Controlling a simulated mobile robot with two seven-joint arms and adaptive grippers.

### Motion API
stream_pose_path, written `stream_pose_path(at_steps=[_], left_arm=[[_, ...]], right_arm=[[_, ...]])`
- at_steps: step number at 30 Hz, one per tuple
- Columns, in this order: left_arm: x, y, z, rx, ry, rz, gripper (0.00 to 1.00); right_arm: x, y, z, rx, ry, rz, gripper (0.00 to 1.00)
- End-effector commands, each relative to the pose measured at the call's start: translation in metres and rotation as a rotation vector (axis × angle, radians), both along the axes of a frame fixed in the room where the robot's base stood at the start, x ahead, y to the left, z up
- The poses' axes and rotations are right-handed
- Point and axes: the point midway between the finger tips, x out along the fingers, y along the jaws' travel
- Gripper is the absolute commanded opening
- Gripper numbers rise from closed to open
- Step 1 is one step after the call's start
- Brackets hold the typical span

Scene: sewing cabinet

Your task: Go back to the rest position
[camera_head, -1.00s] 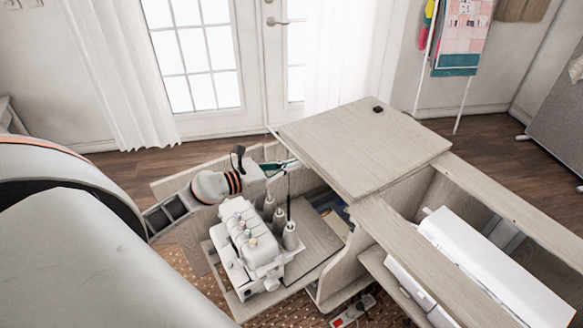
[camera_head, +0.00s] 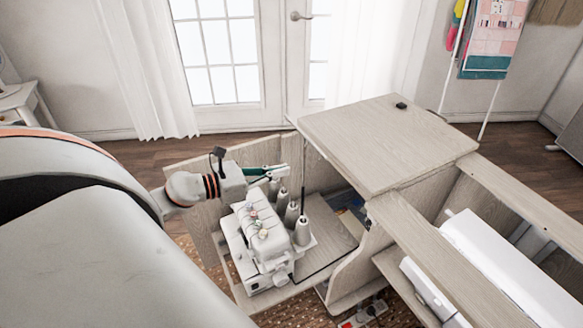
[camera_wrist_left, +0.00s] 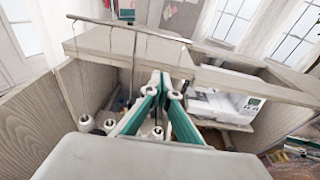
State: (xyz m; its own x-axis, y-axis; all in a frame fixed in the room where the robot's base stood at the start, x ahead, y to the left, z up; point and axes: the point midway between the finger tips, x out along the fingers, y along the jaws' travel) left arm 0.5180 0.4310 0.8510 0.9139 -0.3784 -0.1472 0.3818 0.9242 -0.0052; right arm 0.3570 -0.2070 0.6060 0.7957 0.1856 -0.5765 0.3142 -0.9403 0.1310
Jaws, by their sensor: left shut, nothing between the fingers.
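My left gripper (camera_head: 268,171) reaches in from the left in the head view, above the white serger (camera_head: 264,240) and its thread cones (camera_head: 302,231). Its green fingers are closed together with nothing between them. In the left wrist view the fingers (camera_wrist_left: 165,84) meet at their tips, in front of the wooden cabinet edge. White cones (camera_wrist_left: 86,123) show below and beside the fingers there. My right gripper is not in either view.
The wooden cabinet top (camera_head: 390,140) stands right of the gripper. An open compartment with a white sewing machine (camera_head: 505,265) lies farther right. A thin dark rod (camera_head: 304,178) rises close to the fingertips. A power strip (camera_head: 362,314) lies on the rug below.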

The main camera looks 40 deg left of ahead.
Motion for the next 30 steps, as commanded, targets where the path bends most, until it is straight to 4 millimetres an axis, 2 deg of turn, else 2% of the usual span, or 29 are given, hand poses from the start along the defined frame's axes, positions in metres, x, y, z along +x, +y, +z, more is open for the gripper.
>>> stream_pose_path(at_steps=[11, 14, 17, 20, 26, 29, 30], left_arm=[[-0.007, 0.002, 0.001, -0.003, 0.0, 0.0, 0.0], [-0.009, -0.001, -0.003, -0.076, 0.02, 0.02, 0.0], [-0.016, -0.011, -0.015, -0.298, 0.079, 0.081, 0.0], [-0.028, -0.026, -0.039, -0.663, 0.184, 0.191, 0.0], [-0.065, -0.069, -0.114, -1.495, 0.456, 0.49, 0.0], [-0.091, -0.106, -0.156, -1.893, 0.601, 0.665, 0.0], [-0.103, -0.123, -0.171, -2.04, 0.658, 0.738, 0.0]], right_arm=[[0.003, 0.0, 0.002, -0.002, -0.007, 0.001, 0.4], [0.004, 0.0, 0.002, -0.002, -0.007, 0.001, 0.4], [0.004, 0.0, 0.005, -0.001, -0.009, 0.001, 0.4], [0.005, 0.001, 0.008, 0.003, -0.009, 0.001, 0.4], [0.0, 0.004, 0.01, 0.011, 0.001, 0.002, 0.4], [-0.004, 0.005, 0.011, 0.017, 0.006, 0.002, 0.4], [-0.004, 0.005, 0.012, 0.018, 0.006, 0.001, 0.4]])
